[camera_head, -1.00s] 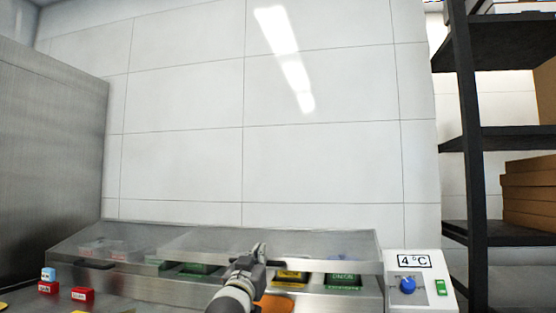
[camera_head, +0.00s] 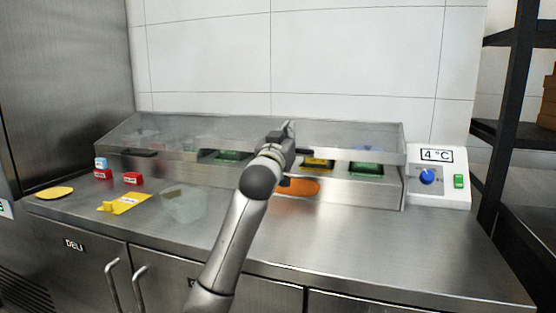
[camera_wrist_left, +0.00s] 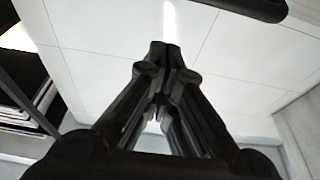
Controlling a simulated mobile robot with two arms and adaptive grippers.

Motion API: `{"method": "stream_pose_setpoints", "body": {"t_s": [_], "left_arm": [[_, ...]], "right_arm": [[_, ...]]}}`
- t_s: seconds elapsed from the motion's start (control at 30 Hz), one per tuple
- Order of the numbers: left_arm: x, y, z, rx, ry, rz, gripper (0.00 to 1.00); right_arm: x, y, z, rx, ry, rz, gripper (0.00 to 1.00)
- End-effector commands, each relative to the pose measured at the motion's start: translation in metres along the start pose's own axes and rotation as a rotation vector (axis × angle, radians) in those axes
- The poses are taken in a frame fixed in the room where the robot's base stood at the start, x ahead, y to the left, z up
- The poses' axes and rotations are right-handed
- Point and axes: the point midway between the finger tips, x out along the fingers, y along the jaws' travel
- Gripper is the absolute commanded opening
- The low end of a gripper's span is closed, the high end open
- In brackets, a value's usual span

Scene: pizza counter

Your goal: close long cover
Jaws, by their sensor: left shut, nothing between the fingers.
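The long cover (camera_head: 350,137) is a clear, sloped lid over the right part of the topping unit. Its front edge stands above the rim, leaving a gap where green and yellow bins show, so it is partly open. My left gripper (camera_head: 288,132) is shut and empty, in front of the cover near its middle. The arm hides part of the cover's front edge, and I cannot tell whether they touch. In the left wrist view the closed fingers (camera_wrist_left: 165,52) point at the wall, with a dark bar (camera_wrist_left: 250,7) above right. My right gripper is not in view.
A shorter cover section with a black handle (camera_head: 140,153) lies at left. A control box (camera_head: 438,178) stands at right. The right counter is clear.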

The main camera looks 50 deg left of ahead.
Motion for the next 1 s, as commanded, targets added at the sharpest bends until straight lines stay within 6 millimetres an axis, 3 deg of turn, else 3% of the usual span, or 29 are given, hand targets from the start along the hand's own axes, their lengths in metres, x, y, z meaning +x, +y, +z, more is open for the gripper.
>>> {"method": "stream_pose_setpoints", "body": {"t_s": [0.1,0.13,0.4,0.6,0.83,1.0], "left_arm": [[0.004,0.000,-0.007,0.000,-0.001,0.001,0.00],[-0.002,0.001,0.000,0.000,-0.003,0.002,0.00],[-0.055,0.001,0.025,0.000,-0.002,0.003,0.00],[-0.080,0.000,0.035,0.000,-0.002,0.001,0.00],[-0.087,-0.001,0.032,0.001,-0.006,-0.002,0.00],[-0.084,-0.004,0.019,0.002,-0.030,-0.009,0.00]], "right_arm": [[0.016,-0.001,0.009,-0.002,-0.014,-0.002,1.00],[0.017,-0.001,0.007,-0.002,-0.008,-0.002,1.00],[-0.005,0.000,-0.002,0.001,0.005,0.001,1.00],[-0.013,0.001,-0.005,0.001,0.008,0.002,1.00],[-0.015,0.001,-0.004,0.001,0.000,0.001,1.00],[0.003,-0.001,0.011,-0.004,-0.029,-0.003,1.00]]}}
